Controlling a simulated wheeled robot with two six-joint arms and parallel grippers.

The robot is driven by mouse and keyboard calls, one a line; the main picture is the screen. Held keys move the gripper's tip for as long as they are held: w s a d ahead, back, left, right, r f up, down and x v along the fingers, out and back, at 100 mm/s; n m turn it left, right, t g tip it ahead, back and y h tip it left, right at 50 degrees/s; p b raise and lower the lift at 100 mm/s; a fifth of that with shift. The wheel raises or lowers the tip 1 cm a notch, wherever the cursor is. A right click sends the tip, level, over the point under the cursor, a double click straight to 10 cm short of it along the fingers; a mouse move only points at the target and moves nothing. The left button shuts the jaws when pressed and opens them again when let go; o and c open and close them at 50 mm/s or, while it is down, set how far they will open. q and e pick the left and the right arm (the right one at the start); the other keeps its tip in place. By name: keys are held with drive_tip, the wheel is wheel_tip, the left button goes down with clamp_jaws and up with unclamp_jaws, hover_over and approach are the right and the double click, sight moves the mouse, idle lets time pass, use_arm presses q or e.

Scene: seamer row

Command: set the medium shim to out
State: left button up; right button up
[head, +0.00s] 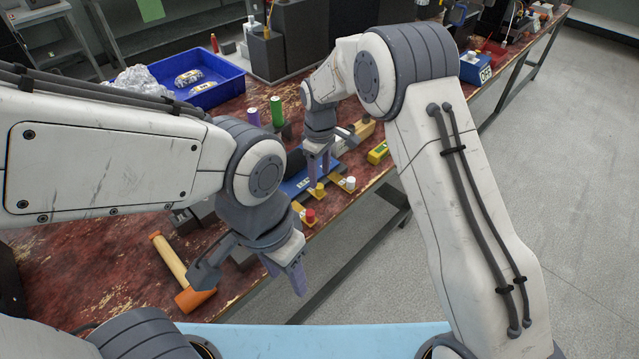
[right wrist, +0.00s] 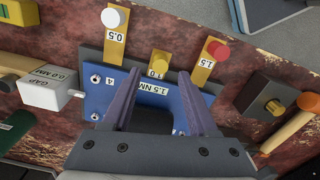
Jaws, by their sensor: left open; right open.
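Three shim tabs stick out of a blue block (right wrist: 90,82), which also shows in the head view (head: 292,188). The yellow-knobbed shim (right wrist: 158,66), in the middle, stands out less than its neighbours; its label is partly readable as 1.0. The white-knobbed shim (right wrist: 113,20) is marked 0.5 and the red-knobbed shim (right wrist: 214,50) 1.5; both stick out far. My right gripper (right wrist: 160,76) is open, its fingertips pointing at the yellow knob, one to each side; contact cannot be told. My left gripper (head: 248,278) is open and empty near the table's front edge.
A white gap box (right wrist: 58,92) reading 0.0 MM is beside the block. A mallet (head: 172,258) lies near my left gripper. A blue crate (head: 228,92) is at the back.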

sight(320, 186)
drive_tip(key=shift+f, duration=2.2)
clamp_jaws()
